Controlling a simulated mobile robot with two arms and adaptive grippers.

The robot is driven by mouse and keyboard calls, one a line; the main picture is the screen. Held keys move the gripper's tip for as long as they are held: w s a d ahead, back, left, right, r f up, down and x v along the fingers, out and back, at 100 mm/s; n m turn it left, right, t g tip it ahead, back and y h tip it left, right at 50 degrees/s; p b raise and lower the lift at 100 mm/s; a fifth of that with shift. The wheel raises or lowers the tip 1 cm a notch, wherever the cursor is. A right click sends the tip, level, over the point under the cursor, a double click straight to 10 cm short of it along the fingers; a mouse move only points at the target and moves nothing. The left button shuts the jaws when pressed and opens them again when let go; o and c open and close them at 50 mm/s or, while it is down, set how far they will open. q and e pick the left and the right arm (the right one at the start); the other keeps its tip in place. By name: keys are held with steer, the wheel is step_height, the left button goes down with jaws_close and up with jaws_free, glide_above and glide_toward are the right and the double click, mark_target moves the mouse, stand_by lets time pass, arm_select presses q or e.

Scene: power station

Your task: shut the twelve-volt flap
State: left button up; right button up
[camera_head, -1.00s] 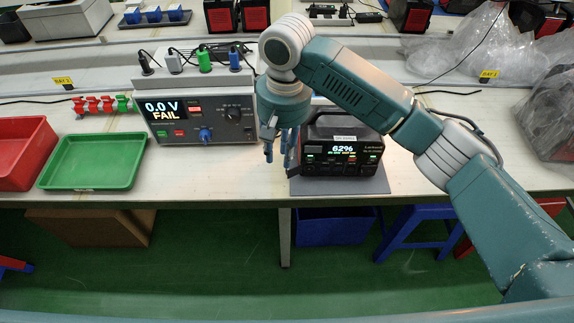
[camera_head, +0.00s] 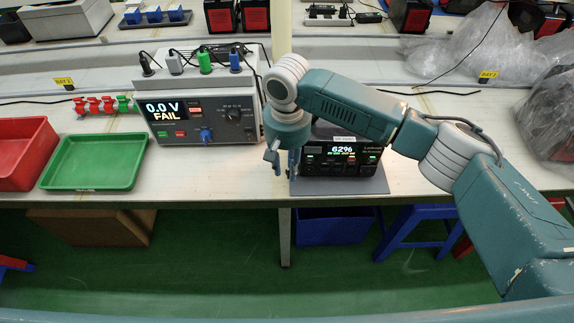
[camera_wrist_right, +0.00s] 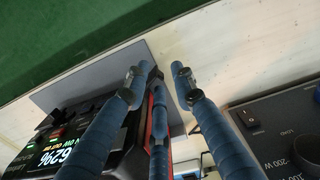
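The black power station (camera_head: 368,165) stands on a grey mat (camera_head: 340,186) on the bench, its screen reading 62%. My right gripper (camera_head: 280,162) points down at its left side, close to its front left corner. In the right wrist view, the blue fingers of the right gripper (camera_wrist_right: 163,80) are spread with a gap between them. The power station (camera_wrist_right: 100,145) is left of and partly behind the fingers there, with a red-edged side beside them. I cannot make out the twelve-volt flap; fingers and arm cover part of that side. My left gripper is out of view.
A grey tester (camera_head: 205,115) showing 0.0 V FAIL stands left of the gripper, close by. Green (camera_head: 95,163) and red (camera_head: 22,155) trays lie further left. Clear plastic wrap (camera_head: 470,50) lies at the right. Bare bench shows at the front edge.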

steer(key=shift+f, duration=0.1)
jaws_close()
